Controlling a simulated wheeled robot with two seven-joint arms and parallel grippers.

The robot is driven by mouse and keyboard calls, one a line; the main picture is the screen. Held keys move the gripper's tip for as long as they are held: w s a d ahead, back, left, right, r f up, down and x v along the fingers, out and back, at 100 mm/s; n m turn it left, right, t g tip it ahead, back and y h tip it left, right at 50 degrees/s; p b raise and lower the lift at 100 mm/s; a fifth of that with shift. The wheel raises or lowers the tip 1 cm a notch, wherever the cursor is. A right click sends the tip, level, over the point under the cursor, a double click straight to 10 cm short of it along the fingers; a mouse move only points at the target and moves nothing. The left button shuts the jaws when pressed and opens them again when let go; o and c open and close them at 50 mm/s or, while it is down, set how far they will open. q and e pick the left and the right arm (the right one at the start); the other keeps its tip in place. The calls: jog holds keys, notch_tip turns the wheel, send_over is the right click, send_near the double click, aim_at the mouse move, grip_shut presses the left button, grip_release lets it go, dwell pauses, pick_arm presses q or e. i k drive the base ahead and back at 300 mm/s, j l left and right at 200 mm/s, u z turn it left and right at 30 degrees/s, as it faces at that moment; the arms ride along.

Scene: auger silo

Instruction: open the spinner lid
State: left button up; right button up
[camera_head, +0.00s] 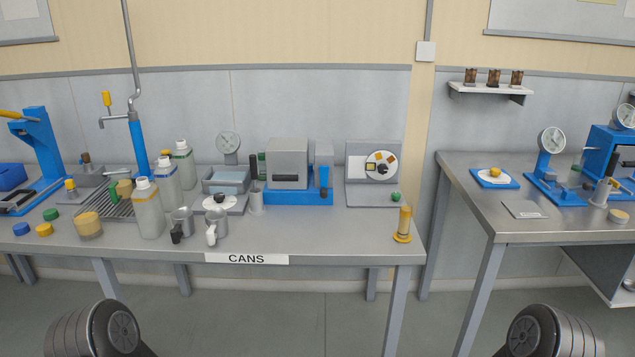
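No part is labelled as a spinner, and I cannot tell for sure which device it is. A grey box-shaped machine with a dark front slot (288,164) stands on a blue base (298,198) in the middle of the long bench; its grey cover looks down. To its left is a low grey unit (222,187) with a pale top and a dial behind it. To its right is a grey panel (356,184) with a round disc of coloured patches (381,164). Neither gripper shows; only dark round parts of my arms appear at the bottom edge, apart from the bench.
The long bench (330,235) carries bottles (148,210), metal cans (216,225), coloured caps (45,229) and a yellow cylinder (403,224) at its right front corner. A second bench (460,190) stands to the right. Floor is clear before the bench.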

aim_at(287, 157)
jog(key=j+z, duration=0.15)
jog(key=z, duration=0.3)
jog(key=i+j+z, duration=0.1)
jog(key=z, duration=0.3)
jog(key=j+z, duration=0.25)
jog(key=z, duration=0.2)
jog(key=j+z, duration=0.15)
jog(key=j, duration=0.25)
jog(key=k+j+z, duration=0.1)
jog(key=j, duration=0.35)
jog(key=k+j+z, duration=0.15)
jog(key=j, duration=0.25)
jog(key=k+j+z, duration=0.15)
jog(key=j, duration=0.2)
